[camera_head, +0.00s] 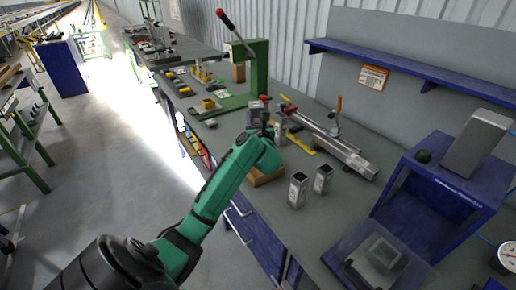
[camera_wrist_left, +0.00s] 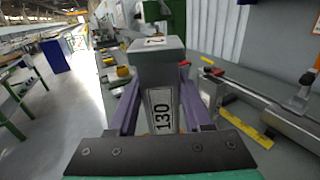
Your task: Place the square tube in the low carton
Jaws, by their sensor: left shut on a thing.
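My left gripper (camera_head: 262,128) reaches over the bench from the left. In the left wrist view its purple fingers (camera_wrist_left: 158,100) are shut on a grey square tube (camera_wrist_left: 156,62), with a white label reading 130 facing the camera. In the head view the held tube (camera_head: 254,112) is small and partly hidden by the gripper. A low brown carton (camera_head: 266,180) sits on the bench just below my left forearm, which hides much of it; its inside cannot be seen. My right gripper is not in view.
Two similar tubes (camera_head: 297,189) (camera_head: 322,179) stand upright right of the carton. Another labelled piece (camera_head: 280,134) stands beside the gripper. A long metal rail (camera_head: 335,150), a yellow strip (camera_head: 300,146) and a green press (camera_head: 258,75) are behind. A blue stand (camera_head: 440,180) is at right.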

